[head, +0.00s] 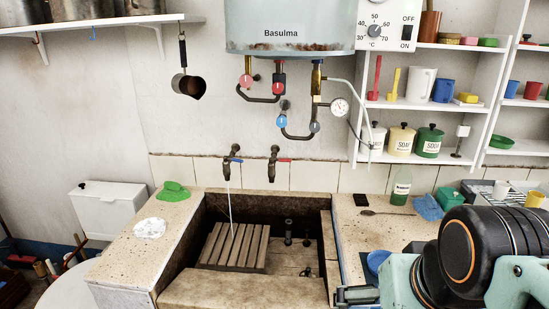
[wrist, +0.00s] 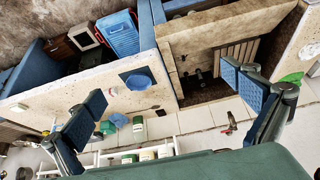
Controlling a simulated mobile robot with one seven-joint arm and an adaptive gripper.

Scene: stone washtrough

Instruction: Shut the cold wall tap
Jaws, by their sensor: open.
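The cold wall tap (head: 232,160), with a blue lever, is on the wall above the left part of the stone trough (head: 185,240). A thin stream of water (head: 230,210) runs from its spout onto the wooden slats. The hot wall tap (head: 274,162), with a red lever, is to its right. In the wrist view the red-levered tap (wrist: 231,123) shows beside a finger; I cannot make out the blue lever there. My gripper (wrist: 165,86) is open and empty. In the head view it shows at the bottom, right of the trough and well below the taps.
The boiler (head: 290,28) has pipes and several valve knobs hanging above the taps. A green cloth (head: 172,190) and a white cloth (head: 150,228) lie on the left ledge. A bottle (head: 401,187) and spoon (head: 395,213) are on the right counter. Air before the taps is clear.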

